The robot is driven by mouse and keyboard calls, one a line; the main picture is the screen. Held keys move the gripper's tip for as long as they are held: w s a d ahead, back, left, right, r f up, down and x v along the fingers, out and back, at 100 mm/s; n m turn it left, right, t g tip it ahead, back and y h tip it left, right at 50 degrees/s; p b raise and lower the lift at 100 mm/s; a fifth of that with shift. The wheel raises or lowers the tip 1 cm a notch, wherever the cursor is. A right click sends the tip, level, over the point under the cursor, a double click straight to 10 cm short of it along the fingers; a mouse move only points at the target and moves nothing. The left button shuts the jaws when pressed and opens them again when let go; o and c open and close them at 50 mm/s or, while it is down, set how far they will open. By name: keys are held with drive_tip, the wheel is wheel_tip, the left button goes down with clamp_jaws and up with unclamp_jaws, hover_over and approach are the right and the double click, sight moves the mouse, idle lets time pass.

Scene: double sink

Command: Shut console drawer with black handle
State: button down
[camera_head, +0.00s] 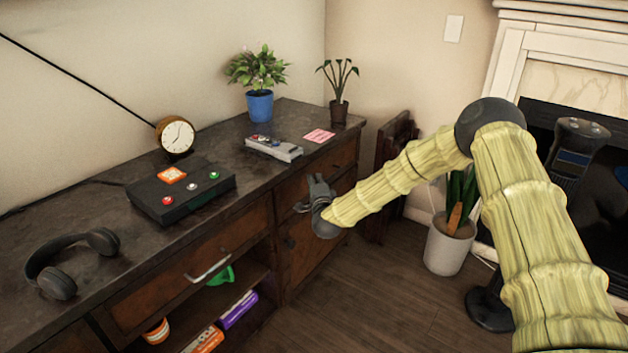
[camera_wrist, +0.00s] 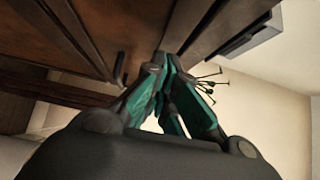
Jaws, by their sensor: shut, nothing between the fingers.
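The dark wooden console (camera_head: 120,250) stands along the wall. The drawer (camera_head: 343,160) at its right end shows in part behind my gripper (camera_head: 316,186). I cannot tell from the head view how far this drawer stands out. A small black handle (camera_wrist: 120,70) shows in the wrist view on a brown wooden front, left of my gripper (camera_wrist: 165,65). My gripper is shut and empty, with its teal-lined fingers close to the console's wood. Whether the fingers touch the front is not clear.
A drawer with a silver handle (camera_head: 208,270) is at the left, above an open shelf. On top are headphones (camera_head: 65,262), a black button box (camera_head: 180,190), a clock (camera_head: 176,135), a grey console (camera_head: 274,148) and plants. A floor pot (camera_head: 447,245) stands right of the console.

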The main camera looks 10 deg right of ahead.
drive_tip(key=s, duration=1.1)
drive_tip(key=s+a+f+n+g+y, duration=0.1)
drive_tip(key=s+a+f+n+g, duration=0.15)
drive_tip(key=s+f, duration=0.55)
drive_tip(key=s+a+f+n+g+y, duration=0.1)
drive_tip(key=s+a+f+n+g, duration=0.2)
drive_tip(key=s+f, duration=0.55)
drive_tip(key=s+a+f+n+g+y, duration=0.1)
drive_tip(key=s+a+f+n+g, duration=0.15)
drive_tip(key=s+f+n, duration=0.45)
drive_tip(key=s+d+f+n+g, duration=0.1)
drive_tip(key=s+f+g, duration=0.15)
drive_tip(key=s, duration=0.45)
drive_tip(key=s+d+f+g, duration=0.2)
drive_tip(key=s+f, duration=0.2)
drive_tip(key=s, duration=0.4)
drive_tip(key=s+d+n+g+h, duration=0.1)
drive_tip(key=s+d+n+g, duration=0.15)
drive_tip(key=s, duration=0.65)
drive_tip(key=s+d+n+g+h, duration=0.1)
drive_tip(key=s+d+n+g, duration=0.15)
drive_tip(key=s, duration=0.75)
wheel_tip(320, 180, up, 16)
drive_tip(key=d+p, duration=0.1)
drive_tip(key=p, duration=1.6)
drive_tip(key=shift+r, duration=0.25)
drive_tip(key=shift+g, duration=0.25)
